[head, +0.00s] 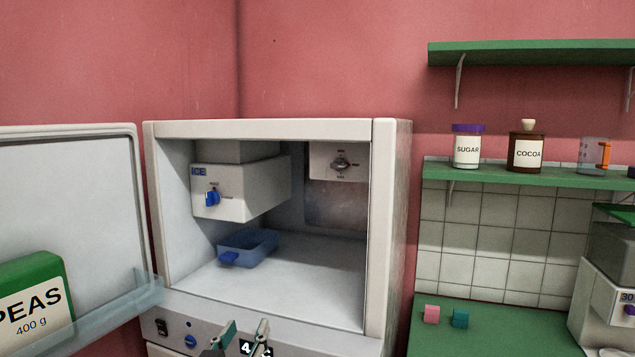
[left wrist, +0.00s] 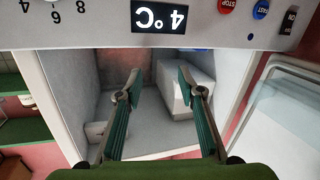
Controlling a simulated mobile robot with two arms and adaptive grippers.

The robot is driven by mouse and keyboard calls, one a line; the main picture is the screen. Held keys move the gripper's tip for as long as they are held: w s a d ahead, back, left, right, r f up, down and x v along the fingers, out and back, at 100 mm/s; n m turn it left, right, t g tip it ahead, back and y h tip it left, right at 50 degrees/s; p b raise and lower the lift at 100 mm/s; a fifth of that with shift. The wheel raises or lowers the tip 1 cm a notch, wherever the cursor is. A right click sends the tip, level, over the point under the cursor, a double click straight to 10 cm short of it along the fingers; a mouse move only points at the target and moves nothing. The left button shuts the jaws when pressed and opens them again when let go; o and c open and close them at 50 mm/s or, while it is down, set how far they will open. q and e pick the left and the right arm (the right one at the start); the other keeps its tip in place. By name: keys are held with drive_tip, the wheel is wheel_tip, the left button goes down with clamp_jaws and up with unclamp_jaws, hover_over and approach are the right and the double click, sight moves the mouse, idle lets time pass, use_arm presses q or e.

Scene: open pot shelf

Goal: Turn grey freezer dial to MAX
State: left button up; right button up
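The grey dial (head: 342,164) sits on a white panel (head: 323,172) at the upper right of the back of the open freezer. Small markings surround it, too small to read. My left gripper (head: 242,338) is low in front of the freezer, below the opening and well short of the dial. Its two green-padded fingers are apart and empty, as the left wrist view (left wrist: 160,82) also shows. That view looks upside down; a pale panel (left wrist: 96,128) at its lower left may carry the dial. My right gripper is not in view.
A white box (head: 240,190) with a blue dial (head: 212,199) hangs inside at left. A blue tray (head: 252,248) lies on the freezer floor below it. The freezer door (head: 75,190) stands open at left, holding a peas pack (head: 35,295). Room is free before the grey dial.

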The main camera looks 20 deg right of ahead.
use_arm(q)
drive_tip(key=d+r+m+t+h, duration=0.15)
drive_tip(key=d+r, duration=0.25)
drive_tip(key=r, duration=0.5)
drive_tip(key=m+t+h, duration=0.1)
drive_tip(key=m+h, duration=0.2)
drive_tip(key=h, duration=0.3)
approach(338, 169)
drive_tip(key=shift+y, duration=0.25)
drive_tip(key=p+x, duration=0.3)
drive_tip(key=x, duration=0.4)
drive_tip(key=shift+w+d+r, duration=0.1)
drive_tip(key=shift+w+r, duration=0.1)
drive_tip(key=shift+w, duration=0.05)
drive_tip(key=shift+w+d+r, duration=0.2)
drive_tip(key=shift+w+d, duration=0.2)
drive_tip(key=shift+w, duration=0.15)
clamp_jaws()
